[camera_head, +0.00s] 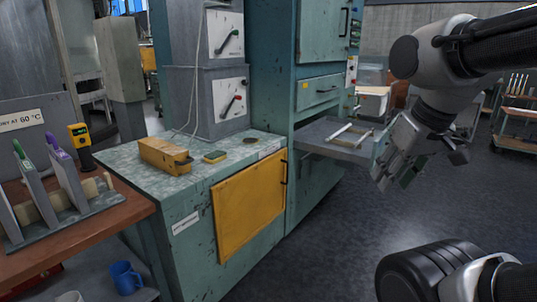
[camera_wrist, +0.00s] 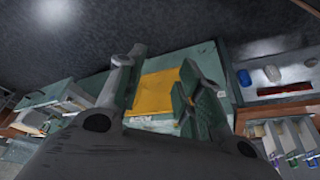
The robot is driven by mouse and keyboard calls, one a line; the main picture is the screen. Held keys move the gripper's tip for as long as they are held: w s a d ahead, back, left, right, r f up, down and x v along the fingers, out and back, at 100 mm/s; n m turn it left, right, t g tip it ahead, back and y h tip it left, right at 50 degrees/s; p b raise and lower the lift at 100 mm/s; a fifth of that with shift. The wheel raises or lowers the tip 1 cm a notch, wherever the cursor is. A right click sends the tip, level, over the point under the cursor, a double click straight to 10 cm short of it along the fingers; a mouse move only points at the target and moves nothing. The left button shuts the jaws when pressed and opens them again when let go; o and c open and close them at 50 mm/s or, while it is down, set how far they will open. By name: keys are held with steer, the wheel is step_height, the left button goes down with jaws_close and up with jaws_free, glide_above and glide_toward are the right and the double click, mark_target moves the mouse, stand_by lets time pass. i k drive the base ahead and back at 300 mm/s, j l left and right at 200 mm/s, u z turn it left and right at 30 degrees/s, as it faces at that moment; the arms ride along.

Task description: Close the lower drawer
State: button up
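The lower drawer (camera_head: 318,134) is pulled out of the teal cabinet, below a shut upper drawer (camera_head: 320,91). Its grey tray shows, with pale glass tubes (camera_head: 350,134) lying in it. My gripper (camera_head: 398,158) is at the drawer's outer end, on the right, and covers part of the drawer front. Whether it touches the front I cannot tell. In the wrist view my gripper (camera_wrist: 160,80) has its two fingers spread wide, with nothing held between them. The drawer's handle cannot be made out.
A yellow cabinet door (camera_head: 250,205) is shut, left of the drawer; it also shows in the wrist view (camera_wrist: 155,93). A counter (camera_head: 215,190) holds a yellow box (camera_head: 165,155). Open dark floor (camera_head: 345,225) lies in front. A cart (camera_head: 520,115) stands at the right.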

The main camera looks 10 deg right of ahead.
mark_target(310, 138)
steer(key=i+l+z, duration=0.1)
steer(key=l, duration=0.3)
steer(key=i+l+z, duration=0.1)
steer(key=l, duration=0.3)
steer(key=i+l+z, duration=0.15)
steer(key=l, duration=0.25)
steer(key=i+l+z, duration=0.1)
steer(key=l, duration=0.25)
steer(key=i+l+z, duration=0.1)
steer(key=l, duration=0.25)
steer(key=i+l+z, duration=0.1)
steer(key=i+l, duration=0.15)
steer(key=i+j, duration=0.25)
steer(key=i, duration=0.25)
steer(key=i+j+u, duration=0.1)
steer(key=i, duration=0.4)
steer(key=j, duration=0.1)
